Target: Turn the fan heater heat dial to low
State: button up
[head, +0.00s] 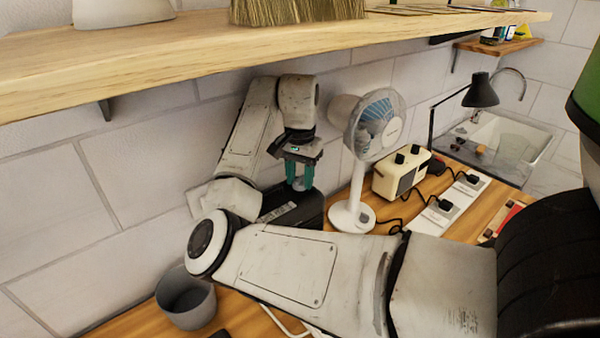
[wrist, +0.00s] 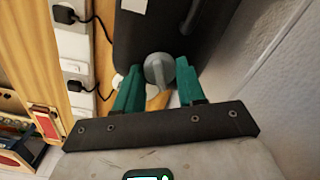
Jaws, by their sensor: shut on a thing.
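The fan heater (head: 312,205) is a dark box on the bench against the wall, partly hidden behind my arm in the head view. In the wrist view the dark heater body (wrist: 140,35) fills the top middle. Its grey round heat dial (wrist: 158,70) sits between my two green fingers. My gripper (head: 299,183) points down at the heater's top in the head view, and its fingers show close up in the wrist view (wrist: 159,74). It is shut on the dial. The dial's markings cannot be read.
A white fan (head: 352,214) and a cream toaster-like box (head: 400,172) stand right of the heater. White power strips (head: 440,215) with plugs and cables lie beyond. A grey pot (head: 186,300) stands at front left. A wooden shelf (head: 180,55) hangs above.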

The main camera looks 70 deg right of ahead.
aim_at(300, 178)
dwell(0.5)
jog(key=o, duration=1.1)
jog(key=shift+c, duration=0.2)
jog(key=shift+r+b, duration=0.3)
jog(key=shift+r, duration=3.45)
